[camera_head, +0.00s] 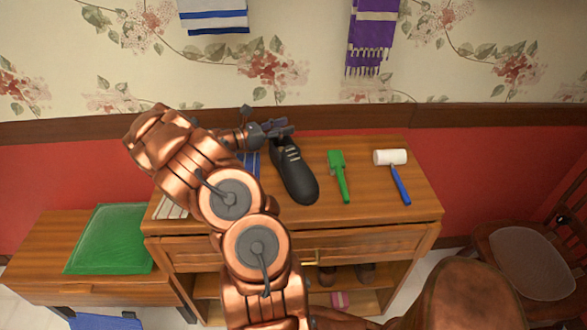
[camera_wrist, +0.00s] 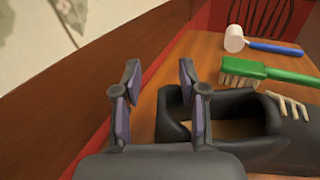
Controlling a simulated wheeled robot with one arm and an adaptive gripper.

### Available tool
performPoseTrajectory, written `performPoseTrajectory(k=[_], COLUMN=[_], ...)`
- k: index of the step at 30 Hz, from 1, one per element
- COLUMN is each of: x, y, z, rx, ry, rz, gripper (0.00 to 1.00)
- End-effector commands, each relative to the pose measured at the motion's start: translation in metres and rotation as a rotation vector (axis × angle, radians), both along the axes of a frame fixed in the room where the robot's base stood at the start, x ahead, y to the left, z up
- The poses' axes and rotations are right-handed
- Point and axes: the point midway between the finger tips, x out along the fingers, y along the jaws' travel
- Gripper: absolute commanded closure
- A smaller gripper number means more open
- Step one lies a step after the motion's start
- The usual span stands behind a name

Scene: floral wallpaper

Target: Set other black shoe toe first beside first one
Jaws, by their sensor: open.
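A black lace-up shoe (camera_head: 298,183) lies on the wooden cabinet top (camera_head: 355,222), heel toward the wall and toe toward the front. Its open collar and heel show in the wrist view (camera_wrist: 240,125). My gripper (camera_head: 282,128) is at the heel end, close to the wall. In the wrist view my gripper (camera_wrist: 159,75) has its fingers apart with nothing between them; the right finger is beside the heel, and I cannot tell if it touches. Dark brownish shoes (camera_head: 365,272) stand on the shelf below, partly hidden; I see no second black shoe clearly.
A green brush (camera_head: 340,176) and a white-headed mallet (camera_head: 391,158) with a blue handle lie right of the shoe. A green cushion (camera_head: 108,238) is on the lower bench. A chair (camera_head: 525,262) stands right.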

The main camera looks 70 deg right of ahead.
Motion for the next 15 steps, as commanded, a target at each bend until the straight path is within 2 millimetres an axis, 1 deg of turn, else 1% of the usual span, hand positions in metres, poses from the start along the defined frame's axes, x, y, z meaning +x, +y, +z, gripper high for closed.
performPoseTrajectory(k=[5,15], x=[0.0001,0.0003], y=[0.0000,0.0003], z=[-0.0002,-0.0002], rx=[0.000,0.001], ry=[0.000,-0.001], rz=[0.000,0.000], gripper=[0.58,0.93])
